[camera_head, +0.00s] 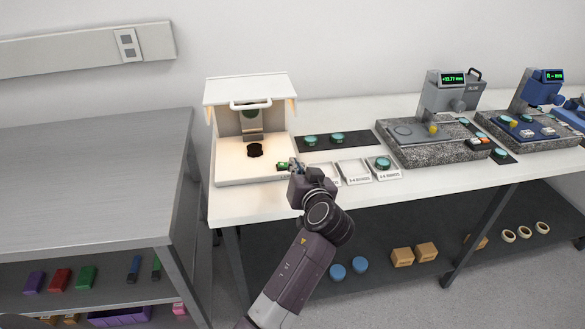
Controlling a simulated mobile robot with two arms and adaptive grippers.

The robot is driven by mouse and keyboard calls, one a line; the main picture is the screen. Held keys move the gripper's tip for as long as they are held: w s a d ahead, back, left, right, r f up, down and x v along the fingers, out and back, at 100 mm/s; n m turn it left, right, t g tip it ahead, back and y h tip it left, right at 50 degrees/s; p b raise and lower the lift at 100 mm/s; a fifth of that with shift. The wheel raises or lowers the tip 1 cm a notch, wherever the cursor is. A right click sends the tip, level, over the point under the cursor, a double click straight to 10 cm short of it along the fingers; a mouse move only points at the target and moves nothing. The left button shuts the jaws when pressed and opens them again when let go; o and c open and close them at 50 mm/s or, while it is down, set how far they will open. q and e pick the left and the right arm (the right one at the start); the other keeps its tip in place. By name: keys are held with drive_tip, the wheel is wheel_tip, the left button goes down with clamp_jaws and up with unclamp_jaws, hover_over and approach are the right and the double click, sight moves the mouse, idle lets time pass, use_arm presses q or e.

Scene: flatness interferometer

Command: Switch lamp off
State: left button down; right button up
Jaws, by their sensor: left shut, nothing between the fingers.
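The white interferometer housing (229,168) stands at the left end of the white bench. Its inside shows a warm glow, and a dark round piece (255,150) lies on its floor. A small switch with a green face (283,166) sits at the housing's front right corner. My left gripper (294,166) is shut and empty, right beside this switch. I cannot tell whether the fingertips touch it. The gripper body hides part of the bench edge and a labelled tray. My right gripper is not in view.
Labelled trays (352,170) stand right of the gripper, one holding a teal disc (383,163). A dark mat (358,139) with teal discs lies behind. Gauges on granite bases (428,149) stand further right. A grey metal table (90,185) is at left.

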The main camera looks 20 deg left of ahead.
use_arm(q)
drive_tip(key=b, duration=0.2)
hover_over(285, 174)
drive_tip(key=d, duration=0.1)
wheel_tip(285, 174, down, 2)
drive_tip(key=shift+w+f, duration=0.1)
drive_tip(key=shift+w+a+f+b, duration=0.1)
drive_tip(key=shift+a+f+b, duration=0.1)
drive_tip(key=shift+f+b, duration=0.3)
drive_tip(key=shift+a+f+b, duration=0.15)
drive_tip(key=shift+f+b, duration=0.1)
drive_tip(key=shift+f, duration=0.45)
drive_tip(key=shift+s+a+f+b, duration=0.2)
drive_tip(key=shift+f+b, duration=0.1)
drive_tip(key=shift+f, duration=0.35)
